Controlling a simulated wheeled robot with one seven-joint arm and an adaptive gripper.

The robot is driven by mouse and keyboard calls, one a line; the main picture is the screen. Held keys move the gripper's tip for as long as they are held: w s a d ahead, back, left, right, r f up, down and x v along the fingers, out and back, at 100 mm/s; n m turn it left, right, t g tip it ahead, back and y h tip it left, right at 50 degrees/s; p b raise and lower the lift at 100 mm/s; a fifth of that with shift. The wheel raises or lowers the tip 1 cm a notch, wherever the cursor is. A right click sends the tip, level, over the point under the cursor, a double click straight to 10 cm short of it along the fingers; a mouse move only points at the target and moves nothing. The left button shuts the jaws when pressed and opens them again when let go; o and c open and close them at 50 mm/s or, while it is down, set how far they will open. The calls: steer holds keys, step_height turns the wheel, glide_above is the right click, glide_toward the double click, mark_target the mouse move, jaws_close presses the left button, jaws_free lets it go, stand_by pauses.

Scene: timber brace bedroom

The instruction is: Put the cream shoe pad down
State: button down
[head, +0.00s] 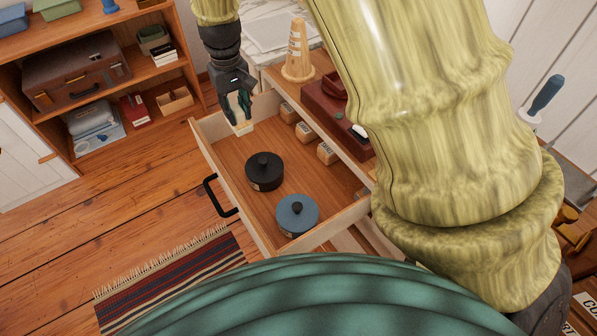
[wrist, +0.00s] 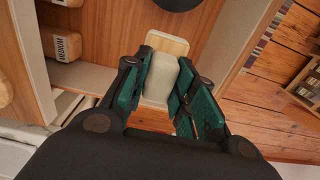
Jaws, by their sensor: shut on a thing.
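The cream shoe pad (head: 243,127) is a pale block, held in my gripper (head: 238,106) at the far left corner of the open drawer (head: 208,152). In the wrist view the pad (wrist: 158,82) has a light wooden backing and sits between the green fingers of my gripper (wrist: 163,92), which are shut on it. The pad is low over the drawer; I cannot tell whether it touches the drawer floor.
In the drawer are a black lidded tin (head: 264,171), a blue lidded tin (head: 297,215) and several labelled wooden blocks (head: 304,131) along the right side. A wooden cone (head: 298,55) stands on the top behind.

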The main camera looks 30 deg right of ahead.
glide_above(246, 152)
steer(key=shift+d+f+b, duration=0.1)
steer(key=shift+f+b, duration=0.3)
steer(key=shift+f, duration=5)
steer(key=shift+f, duration=0.15)
steer(key=c, duration=1.2)
jaws_free()
steer(key=shift+o, duration=0.2)
step_height(246, 152, up, 12)
steer(key=shift+r+p, duration=0.2)
steer(key=shift+p, duration=0.15)
